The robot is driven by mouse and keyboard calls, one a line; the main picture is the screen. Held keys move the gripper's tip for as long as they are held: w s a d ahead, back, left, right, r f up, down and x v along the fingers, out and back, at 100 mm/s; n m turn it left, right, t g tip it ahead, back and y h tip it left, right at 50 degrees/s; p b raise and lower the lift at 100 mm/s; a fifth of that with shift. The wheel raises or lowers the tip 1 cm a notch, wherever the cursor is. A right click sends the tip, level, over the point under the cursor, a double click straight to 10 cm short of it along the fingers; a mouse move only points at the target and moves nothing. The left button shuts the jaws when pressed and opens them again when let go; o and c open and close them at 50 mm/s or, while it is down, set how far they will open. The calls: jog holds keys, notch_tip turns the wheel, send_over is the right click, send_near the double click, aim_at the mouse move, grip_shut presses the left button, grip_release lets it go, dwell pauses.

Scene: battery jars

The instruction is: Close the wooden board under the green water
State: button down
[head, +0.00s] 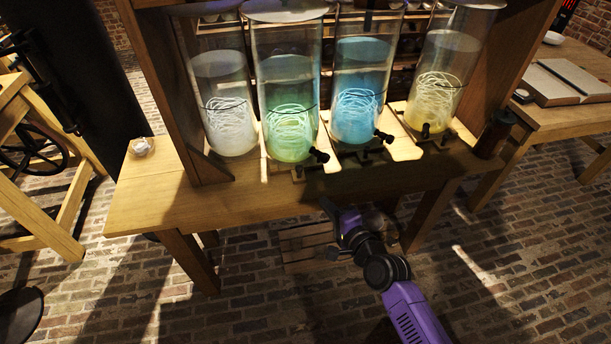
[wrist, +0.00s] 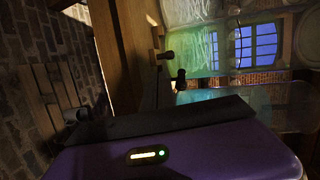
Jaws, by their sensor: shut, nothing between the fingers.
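The jar of green water (head: 290,115) stands on the wooden table, second from the left in the head view. A pale wooden board (head: 296,171) shows at its foot near the table's front edge; how far it sticks out is hard to tell. The jar's dark tap (head: 320,155) points forward over it. My gripper (head: 330,218) is shut and empty, in front of and below the table edge, right of the green jar and apart from the board.
A clear jar (head: 222,100), a blue jar (head: 358,95) and a yellow jar (head: 440,85) stand in the same row. A dark cup (head: 495,133) stands at the right end of the table (head: 240,205). Brick floor (head: 270,310) is open in front.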

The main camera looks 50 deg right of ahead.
send_near(303, 178)
jog(key=w, duration=0.3)
jog(key=w+d+b, duration=0.1)
jog(key=w, duration=0.1)
jog(key=shift+w+r, duration=0.1)
jog(key=shift+r, duration=0.3)
jog(key=shift+w+d, duration=0.2)
jog(key=shift+w, duration=0.45)
jog(key=w+d+b, duration=0.1)
jog(key=w+d, duration=0.1)
jog(key=shift+w+f+b, duration=0.15)
jog(key=shift+w+b, duration=0.2)
jog(key=shift+w, duration=0.05)
jog(key=shift+w+d, duration=0.2)
jog(key=shift+w, duration=0.15)
jog(key=shift+w+r, duration=0.1)
jog(key=shift+r, duration=0.25)
jog(key=shift+d, duration=0.1)
